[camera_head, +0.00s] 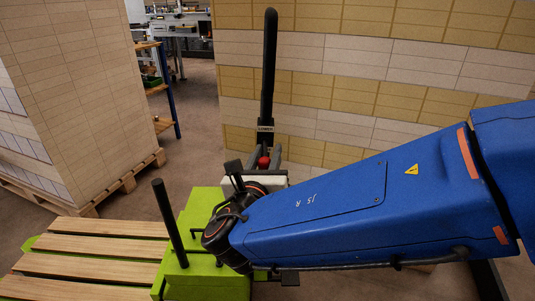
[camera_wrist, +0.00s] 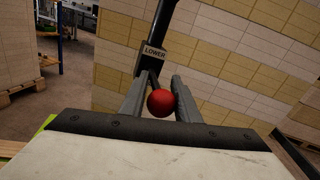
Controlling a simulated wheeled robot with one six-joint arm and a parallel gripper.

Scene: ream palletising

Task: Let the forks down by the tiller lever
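The black tiller (camera_head: 268,75) of the pallet truck stands upright in the head view, with a plate marked LOWER (camera_wrist: 153,52) clear in the wrist view. A red ball knob (camera_wrist: 160,103) of the tiller lever sits just below that plate; it also shows in the head view (camera_head: 263,162). My gripper (camera_wrist: 164,80) has its two grey fingers apart, one on each side of the knob, pointing at the tiller. I cannot tell whether either finger touches the knob or its stem.
The lime-green truck body (camera_head: 206,284) stands below my arm. A wooden slatted pallet (camera_head: 95,250) lies at lower left. A tall ream stack (camera_head: 75,85) stands at left, and another (camera_head: 350,60) close behind the tiller. A blue-legged bench (camera_head: 168,90) stands behind.

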